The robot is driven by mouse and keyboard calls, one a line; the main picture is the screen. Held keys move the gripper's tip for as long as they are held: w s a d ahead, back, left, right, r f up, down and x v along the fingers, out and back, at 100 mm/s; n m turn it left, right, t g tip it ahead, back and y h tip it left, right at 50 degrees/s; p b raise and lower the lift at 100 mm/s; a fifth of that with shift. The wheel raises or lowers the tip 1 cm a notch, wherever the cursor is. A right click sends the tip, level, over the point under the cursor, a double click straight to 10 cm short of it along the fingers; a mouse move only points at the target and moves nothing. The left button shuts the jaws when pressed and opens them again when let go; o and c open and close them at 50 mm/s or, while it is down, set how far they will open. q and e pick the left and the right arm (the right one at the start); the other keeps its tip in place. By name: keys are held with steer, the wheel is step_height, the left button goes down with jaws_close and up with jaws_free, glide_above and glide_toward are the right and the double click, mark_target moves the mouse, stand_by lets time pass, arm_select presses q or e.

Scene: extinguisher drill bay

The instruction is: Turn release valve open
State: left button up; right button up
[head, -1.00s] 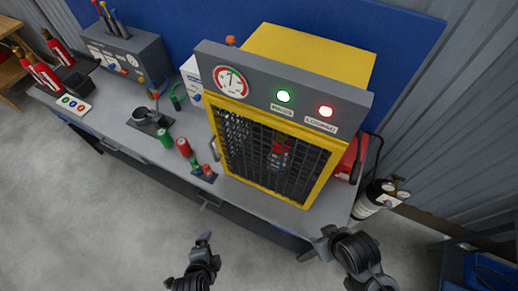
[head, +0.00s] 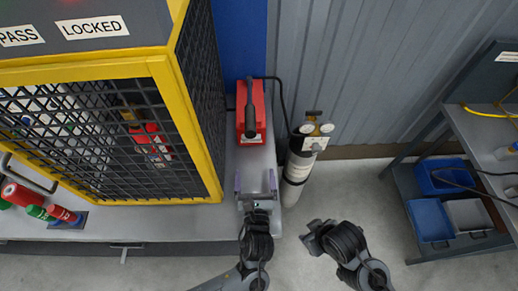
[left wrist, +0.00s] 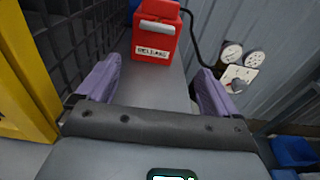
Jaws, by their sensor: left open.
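A red box (head: 258,125) with a dark lever (head: 249,98) along its top stands at the right end of the bench, beside the yellow cage. In the left wrist view the red box (left wrist: 168,48) shows a grey handle end (left wrist: 157,28) and a white label that is hard to read, perhaps RELEASE. My left gripper (head: 255,180) is open and empty over the bench, in front of the box and apart from it. In the left wrist view its purple fingers (left wrist: 158,84) frame the box. My right gripper (head: 312,232) hangs over the floor; its jaws are unclear.
The yellow mesh cage (head: 188,135) stands close left of the left gripper. A grey cylinder (head: 297,165) with gauges stands right of the bench, joined by a black hose (head: 284,95). A side shelf (head: 484,135) with blue bins (head: 428,217) is at the far right.

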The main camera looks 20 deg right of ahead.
arm_select(q)
steer(key=w, duration=0.1)
steer(key=w+r+b, duration=0.1)
steer(key=shift+w+r+t, duration=0.15)
steer(key=shift+w+t, duration=0.15)
steer(key=shift+w, duration=0.1)
steer(key=b+x, duration=0.2)
steer(key=x, duration=0.8)
steer(key=shift+d+r, duration=0.1)
steer(key=shift+d, duration=0.05)
arm_select(e)
step_height(320, 180, down, 4)
steer(key=shift+f, duration=0.1)
arm_select(q)
steer(key=shift+c, duration=0.4)
steer(key=c, duration=1)
arm_select(e)
steer(key=shift+a, duration=0.1)
